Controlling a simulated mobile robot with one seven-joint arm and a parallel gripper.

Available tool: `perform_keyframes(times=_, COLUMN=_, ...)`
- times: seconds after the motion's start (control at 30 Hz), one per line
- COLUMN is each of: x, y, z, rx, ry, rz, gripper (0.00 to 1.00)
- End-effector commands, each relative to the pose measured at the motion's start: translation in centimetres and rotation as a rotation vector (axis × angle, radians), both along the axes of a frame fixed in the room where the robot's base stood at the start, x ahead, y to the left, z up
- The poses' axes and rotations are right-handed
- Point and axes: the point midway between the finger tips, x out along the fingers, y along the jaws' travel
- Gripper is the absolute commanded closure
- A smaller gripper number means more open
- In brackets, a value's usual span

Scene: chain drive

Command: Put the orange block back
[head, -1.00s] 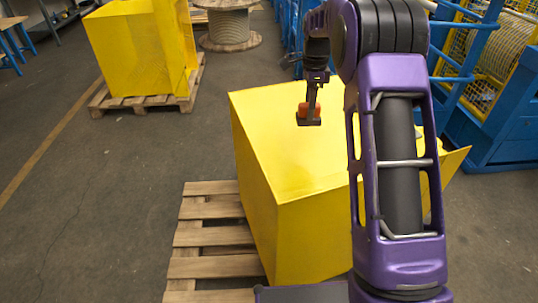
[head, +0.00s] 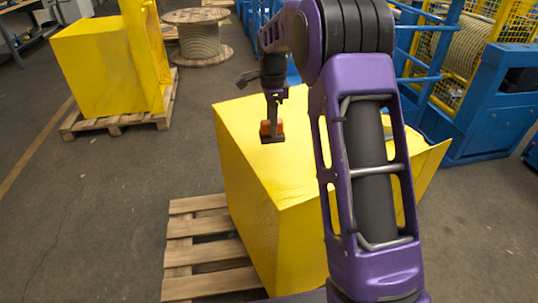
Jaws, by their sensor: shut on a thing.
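My gripper (head: 271,135) hangs from my purple arm over the far part of a yellow box-like housing's top (head: 290,165). It is shut on the orange block (head: 266,128), a small piece that shows between and behind the dark fingers. Most of the block is hidden by the fingers. I cannot tell whether the block touches the yellow top or is held above it. My arm hides much of the right part of the yellow housing.
The yellow housing stands on a wooden pallet (head: 200,245). A second yellow housing (head: 95,70) on a pallet stands at the back left, with a wooden cable reel (head: 198,35) beyond. Blue machinery with railings (head: 490,105) stands at the right. The grey floor at left is clear.

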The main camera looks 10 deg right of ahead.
Motion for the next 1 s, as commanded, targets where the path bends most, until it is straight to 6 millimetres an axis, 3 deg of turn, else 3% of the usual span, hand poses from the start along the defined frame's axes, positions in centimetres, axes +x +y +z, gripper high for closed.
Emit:
perform_keyframes(times=0.1, x=0.0, y=-0.1, z=-2.1, rx=0.000, ry=0.003, rz=0.000, gripper=1.00)
perform_keyframes(times=0.33, x=0.0, y=0.0, z=-4.0, rx=0.001, ry=0.001, rz=-0.001, gripper=1.00)
perform_keyframes(times=0.57, x=0.0, y=0.0, z=-7.6, rx=0.000, ry=0.002, rz=0.000, gripper=1.00)
perform_keyframes(times=0.97, x=0.0, y=0.0, z=-8.3, rx=0.000, ry=0.000, rz=0.000, gripper=1.00)
perform_keyframes(times=1.0, x=0.0, y=0.0, z=-8.3, rx=0.000, ry=0.000, rz=0.000, gripper=0.57)
